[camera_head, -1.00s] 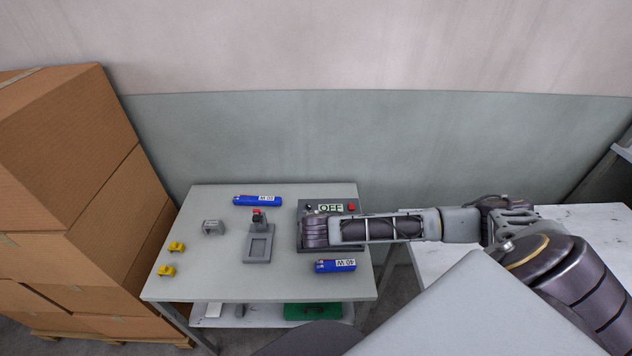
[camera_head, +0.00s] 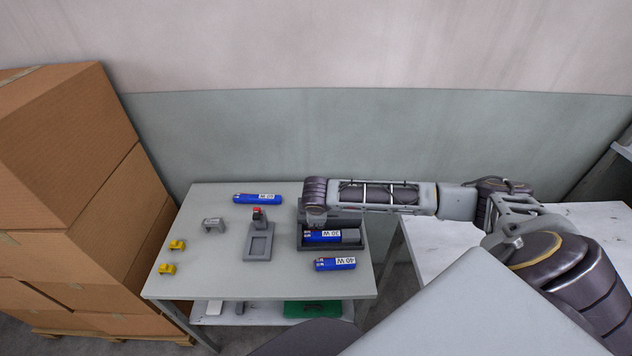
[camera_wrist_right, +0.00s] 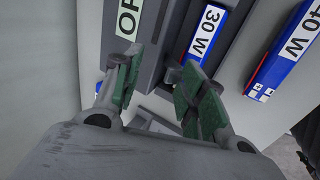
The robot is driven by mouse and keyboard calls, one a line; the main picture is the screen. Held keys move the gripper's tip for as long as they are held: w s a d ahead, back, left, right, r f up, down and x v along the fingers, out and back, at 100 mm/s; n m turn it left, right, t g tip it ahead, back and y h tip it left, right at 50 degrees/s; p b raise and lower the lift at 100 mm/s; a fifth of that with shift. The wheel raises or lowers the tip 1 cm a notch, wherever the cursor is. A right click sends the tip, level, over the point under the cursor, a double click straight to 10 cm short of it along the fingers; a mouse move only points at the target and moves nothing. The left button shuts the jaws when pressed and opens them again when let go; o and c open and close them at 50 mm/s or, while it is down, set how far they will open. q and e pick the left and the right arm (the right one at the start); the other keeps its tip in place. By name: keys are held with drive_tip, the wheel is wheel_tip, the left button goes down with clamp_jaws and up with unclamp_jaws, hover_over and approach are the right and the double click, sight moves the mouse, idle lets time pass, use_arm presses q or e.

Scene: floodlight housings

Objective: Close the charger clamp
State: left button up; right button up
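The dark grey charger (camera_head: 303,244) stands at the right of the table, with a blue 30 W battery (camera_head: 323,236) lying in it. A grey block (camera_head: 351,235), possibly the clamp, is at the battery's right end; I cannot tell its position. My right gripper (camera_wrist_right: 160,88) is over the charger's rear left part, its green-padded fingers apart with nothing clearly held between them. In the head view my wrist hides the fingers. The OFF display (camera_wrist_right: 130,17) shows partly in the wrist view, beside the 30 W battery (camera_wrist_right: 207,35). My left gripper is not in view.
A blue 40 W battery (camera_head: 335,264) lies in front of the charger and another battery (camera_head: 257,199) behind. A grey stand with a red top (camera_head: 258,240), a grey bracket (camera_head: 213,225) and two yellow pieces (camera_head: 167,268) are on the left. Cardboard boxes (camera_head: 75,200) stand beside the table.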

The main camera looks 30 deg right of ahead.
drive_tip(key=shift+w+d+g+y+b, duration=0.4)
drive_tip(key=shift+w+g+y+b, duration=0.1)
drive_tip(key=shift+w+g+b, duration=0.25)
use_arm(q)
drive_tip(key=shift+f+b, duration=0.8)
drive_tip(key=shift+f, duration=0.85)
use_arm(e)
drive_tip(key=shift+w+d+g+y, duration=0.35)
drive_tip(key=shift+w+g+y, duration=0.15)
drive_tip(key=shift+g, duration=0.45)
wheel_tip(320, 180, up, 14)
drive_tip(key=s, duration=0.1)
drive_tip(key=shift+a, duration=0.35)
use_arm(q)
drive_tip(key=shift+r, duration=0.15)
use_arm(e)
drive_tip(key=shift+s+f, duration=0.25)
drive_tip(key=shift+f, duration=0.1)
drive_tip(key=shift+s, duration=0.1)
